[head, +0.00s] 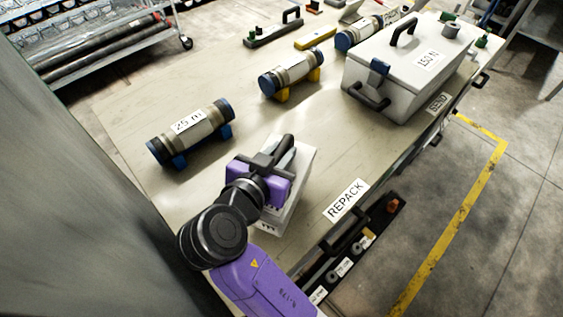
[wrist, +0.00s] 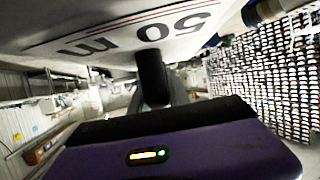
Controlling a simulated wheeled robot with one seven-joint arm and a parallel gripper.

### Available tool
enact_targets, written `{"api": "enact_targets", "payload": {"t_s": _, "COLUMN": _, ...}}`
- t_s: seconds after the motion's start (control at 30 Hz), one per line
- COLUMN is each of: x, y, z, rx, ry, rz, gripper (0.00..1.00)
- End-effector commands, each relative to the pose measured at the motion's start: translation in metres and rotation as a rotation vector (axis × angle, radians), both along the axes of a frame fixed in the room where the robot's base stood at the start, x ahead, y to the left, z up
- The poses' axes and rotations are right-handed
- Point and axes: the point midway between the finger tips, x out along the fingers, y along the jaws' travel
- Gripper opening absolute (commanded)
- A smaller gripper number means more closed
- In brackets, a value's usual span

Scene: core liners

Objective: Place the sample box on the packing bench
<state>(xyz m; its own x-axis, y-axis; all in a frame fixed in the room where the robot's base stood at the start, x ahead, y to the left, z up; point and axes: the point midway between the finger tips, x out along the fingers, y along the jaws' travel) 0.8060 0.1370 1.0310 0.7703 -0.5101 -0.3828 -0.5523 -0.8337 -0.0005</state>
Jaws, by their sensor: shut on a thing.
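In the head view my purple and black gripper (head: 277,160) is near the bench's front edge, shut on a pale grey box (head: 292,190), which I take as the sample box. My gripper and wrist hide much of this box; I cannot tell whether it touches the bench top or hangs just above it. In the wrist view a grey face of the box (wrist: 90,22) with an upside-down "50 m" label fills the top, close to a black finger. The packing bench (head: 150,110) has a pale top with a "REPACK" label (head: 346,200) on its front edge.
A large grey lidded case (head: 400,75) marked "150 N" stands on the right of the bench. Blue-ended cylinders (head: 190,132), (head: 290,73) lie on supports behind. Small tools (head: 272,32) lie at the back. A black tray (head: 355,245) sits below the front edge.

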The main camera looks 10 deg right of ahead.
Motion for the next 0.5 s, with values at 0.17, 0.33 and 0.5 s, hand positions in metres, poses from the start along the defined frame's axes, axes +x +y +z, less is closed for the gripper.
{"api": "enact_targets", "payload": {"t_s": 0.17, "x": 0.000, "y": 0.000, "z": -0.018, "rx": -0.003, "ry": 0.000, "rz": 0.001, "gripper": 0.00}}
{"api": "enact_targets", "payload": {"t_s": 0.33, "x": 0.000, "y": 0.000, "z": -0.037, "rx": -0.002, "ry": -0.003, "rz": 0.000, "gripper": 0.00}}
{"api": "enact_targets", "payload": {"t_s": 0.5, "x": 0.000, "y": 0.000, "z": -0.041, "rx": 0.000, "ry": -0.004, "rz": -0.001, "gripper": 0.00}}
